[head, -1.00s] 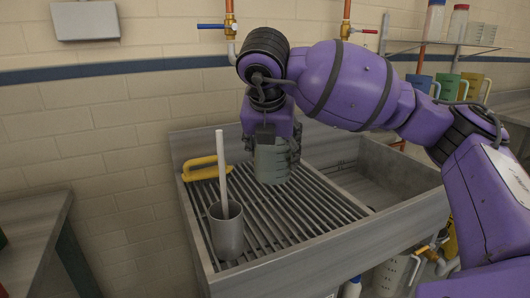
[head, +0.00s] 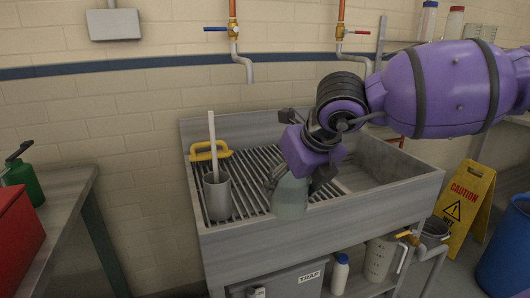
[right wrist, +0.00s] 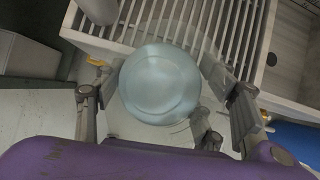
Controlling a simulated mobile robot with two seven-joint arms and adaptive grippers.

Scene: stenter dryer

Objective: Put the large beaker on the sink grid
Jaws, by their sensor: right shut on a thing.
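The large beaker (head: 290,196), clear and pale, is in my right gripper (head: 297,186) in the head view. It overlaps the front rim of the sink in the picture; whether it touches anything there I cannot tell. In the right wrist view I look onto the round beaker (right wrist: 160,84), with the fingers (right wrist: 165,105) on either side of it. The sink grid (head: 255,172) has parallel metal bars and lies behind and to the left of the beaker. My left gripper is not in view.
A grey cup (head: 217,197) with a white stick (head: 212,135) stands on the grid's left side, near a yellow-handled tool (head: 208,154). The sink basin (head: 375,172) is to the right. Taps (head: 233,30) hang above. A yellow caution sign (head: 467,205) stands at right.

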